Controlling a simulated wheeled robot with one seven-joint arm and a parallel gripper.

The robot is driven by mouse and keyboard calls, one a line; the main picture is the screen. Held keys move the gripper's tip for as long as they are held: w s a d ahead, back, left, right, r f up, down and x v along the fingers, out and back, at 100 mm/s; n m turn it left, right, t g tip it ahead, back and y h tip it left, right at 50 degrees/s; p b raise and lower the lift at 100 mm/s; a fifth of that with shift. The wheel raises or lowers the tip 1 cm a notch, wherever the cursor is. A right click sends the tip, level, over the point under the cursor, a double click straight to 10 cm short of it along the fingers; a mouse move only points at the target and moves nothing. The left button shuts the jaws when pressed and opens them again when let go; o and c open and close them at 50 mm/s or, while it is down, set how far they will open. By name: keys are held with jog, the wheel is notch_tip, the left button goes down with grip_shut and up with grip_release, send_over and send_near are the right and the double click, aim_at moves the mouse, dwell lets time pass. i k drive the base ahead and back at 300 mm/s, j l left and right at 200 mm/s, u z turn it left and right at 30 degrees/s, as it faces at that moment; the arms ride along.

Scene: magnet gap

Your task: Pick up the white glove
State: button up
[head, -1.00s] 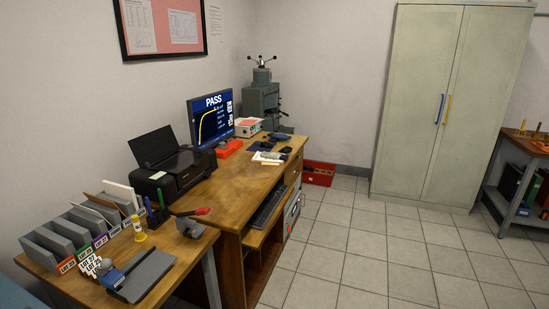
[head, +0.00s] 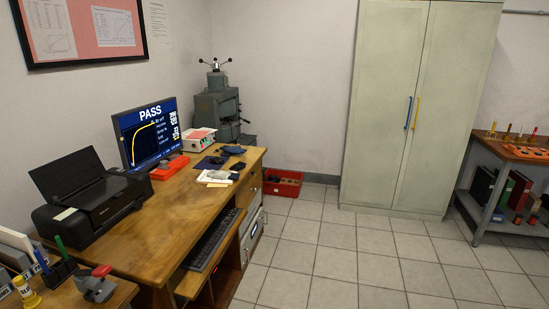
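I cannot clearly make out a white glove in the head view. A small whitish flat item (head: 216,176) lies near the far end of the wooden desk (head: 165,215). It is too small to tell whether it is the glove or paper. Small dark items (head: 232,150) lie just behind it. My gripper is not in view.
On the desk stand a black printer (head: 88,205), a monitor (head: 150,133) reading PASS and a white-and-red box (head: 200,140). A grey machine (head: 217,108) stands in the corner. A red bin (head: 283,184), a cabinet (head: 410,110) and a shelf unit (head: 500,190) border the free tiled floor (head: 340,250).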

aim_at(220, 174)
jog(key=i+l+z, duration=0.1)
jog(key=i+z, duration=0.25)
jog(key=i, duration=1.55)
jog(key=i+u, duration=0.35)
jog(key=i, duration=0.2)
jog(key=i+l+u, duration=0.1)
jog(key=i+u, duration=0.25)
jog(key=i, duration=0.2)
jog(key=i+l+u, duration=0.35)
jog(key=i, duration=0.2)
jog(key=i+j+u, duration=0.1)
jog(key=i+j, duration=0.15)
